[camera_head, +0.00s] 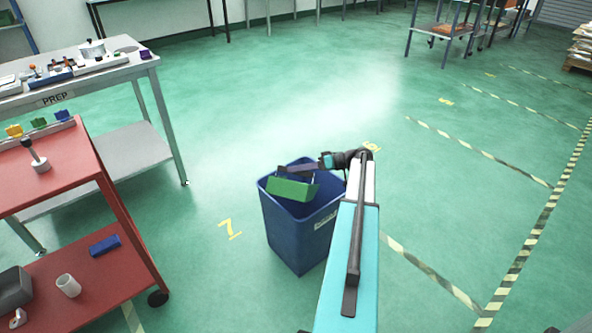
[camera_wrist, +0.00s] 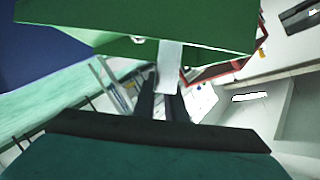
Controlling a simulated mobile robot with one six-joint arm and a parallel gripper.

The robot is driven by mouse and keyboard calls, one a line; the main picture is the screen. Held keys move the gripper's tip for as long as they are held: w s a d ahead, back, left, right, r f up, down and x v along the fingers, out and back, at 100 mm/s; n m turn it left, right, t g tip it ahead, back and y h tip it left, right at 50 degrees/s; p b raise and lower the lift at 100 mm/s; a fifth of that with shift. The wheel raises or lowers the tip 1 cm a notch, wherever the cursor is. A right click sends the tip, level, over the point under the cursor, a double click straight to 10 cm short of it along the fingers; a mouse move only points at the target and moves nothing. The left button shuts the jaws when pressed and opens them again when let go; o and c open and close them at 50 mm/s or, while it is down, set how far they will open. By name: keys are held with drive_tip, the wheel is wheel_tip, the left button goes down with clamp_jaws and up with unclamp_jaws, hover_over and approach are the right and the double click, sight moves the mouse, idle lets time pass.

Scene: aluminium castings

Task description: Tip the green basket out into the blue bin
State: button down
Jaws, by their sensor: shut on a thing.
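The blue bin (camera_head: 297,235) stands on the floor in the middle of the head view, its top open. The green basket (camera_head: 290,189) is at the bin's mouth, inside the outline of its rim, and looks tilted. In the wrist view the basket (camera_wrist: 190,25) fills the top, with a pale grip piece (camera_wrist: 170,66) hanging from it. My gripper (camera_wrist: 167,92) is shut on this piece, its dark fingers close together. The bin (camera_wrist: 50,45) also shows as dark blue at the upper left there. The inside of the basket is hidden, so I cannot tell what it holds.
A red cart (camera_head: 82,168) with small items stands at the left. Behind it is a grey PREP table (camera_head: 105,68). Green floor (camera_head: 330,100) is clear behind the bin. Striped tape (camera_head: 545,215) runs along the right.

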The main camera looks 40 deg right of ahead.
idle(0.3)
drive_tip(key=shift+r+p, duration=0.3)
drive_tip(key=shift+r, duration=1.3)
drive_tip(key=shift+f+b, duration=1.15)
drive_tip(key=shift+f, duration=0.45)
drive_tip(key=shift+r, duration=0.1)
drive_tip(key=shift+r+p, duration=0.45)
drive_tip(key=shift+r, duration=1.05)
